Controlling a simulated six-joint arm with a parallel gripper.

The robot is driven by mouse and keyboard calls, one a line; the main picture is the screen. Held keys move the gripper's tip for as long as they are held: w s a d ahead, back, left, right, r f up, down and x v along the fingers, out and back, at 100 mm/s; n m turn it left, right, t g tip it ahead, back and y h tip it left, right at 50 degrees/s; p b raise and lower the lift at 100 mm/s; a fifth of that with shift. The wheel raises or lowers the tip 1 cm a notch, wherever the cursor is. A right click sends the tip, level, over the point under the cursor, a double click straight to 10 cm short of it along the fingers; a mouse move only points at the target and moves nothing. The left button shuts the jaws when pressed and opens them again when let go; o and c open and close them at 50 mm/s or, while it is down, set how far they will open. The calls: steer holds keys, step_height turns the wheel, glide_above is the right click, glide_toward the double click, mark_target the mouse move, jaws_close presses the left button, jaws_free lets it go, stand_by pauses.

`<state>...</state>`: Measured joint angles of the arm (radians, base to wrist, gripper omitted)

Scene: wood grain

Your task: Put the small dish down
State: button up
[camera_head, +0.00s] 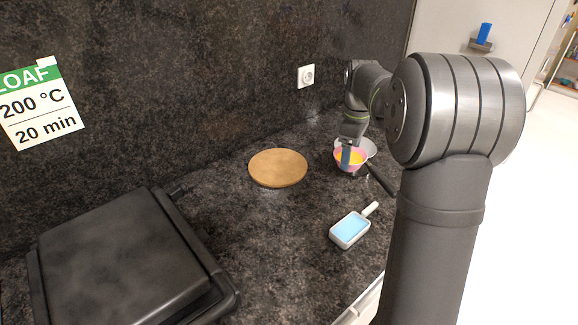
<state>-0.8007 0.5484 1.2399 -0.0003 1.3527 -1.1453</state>
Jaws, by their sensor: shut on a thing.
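The small dish (358,160) is pink with orange contents, at the right of the dark counter in the head view. My gripper (346,158) is shut on the small dish, with a blue finger at its near side. The far finger is hidden. The dish overlaps a pale round thing (370,146) behind it. I cannot tell whether the dish touches anything below it.
A round wooden board (278,168) lies left of the dish. A dark handle (380,180) sticks out below right of it. A black hinged appliance (125,265) fills the front left. Bare counter lies between.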

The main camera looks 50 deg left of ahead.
steer(key=a, duration=1)
glide_toward(284, 169)
steer(key=shift+d+f, duration=0.1)
steer(key=shift+d, duration=0.05)
steer(key=shift+s+f, duration=0.1)
steer(key=shift+f, duration=2)
steer(key=shift+f, duration=0.1)
steer(key=o, duration=0.6)
steer(key=shift+f, duration=0.15)
steer(key=o, duration=0.4)
